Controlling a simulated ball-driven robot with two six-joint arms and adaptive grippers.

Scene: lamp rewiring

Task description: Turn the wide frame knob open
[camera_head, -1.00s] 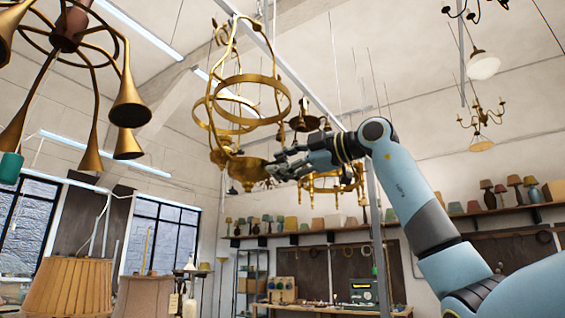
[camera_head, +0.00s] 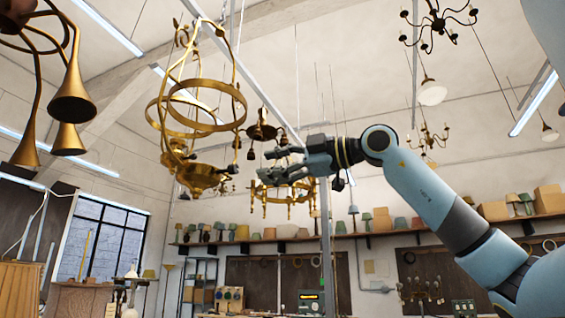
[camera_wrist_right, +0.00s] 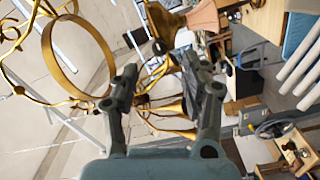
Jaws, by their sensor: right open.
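The wide brass lamp frame (camera_head: 240,98) hangs left of centre in the head view, with round hoops above a brass bowl (camera_head: 200,178). A small dark knob (camera_head: 232,169) appears at the bowl's right side. My right gripper (camera_head: 266,164) is open and empty, to the right of the bowl with a gap between. In the right wrist view, the open fingers (camera_wrist_right: 160,72) point toward a dark round knob (camera_wrist_right: 160,47) on a brass part, beyond the fingertips and apart from them. The hoop (camera_wrist_right: 76,58) is to its left. My left gripper is out of view.
A horn-armed brass lamp (camera_head: 72,100) hangs at the upper left. A brass chandelier (camera_head: 284,195) hangs behind my right gripper. A shelf (camera_head: 375,234) of lampshades runs along the back wall. A thin upright post (camera_head: 326,235) stands below the gripper.

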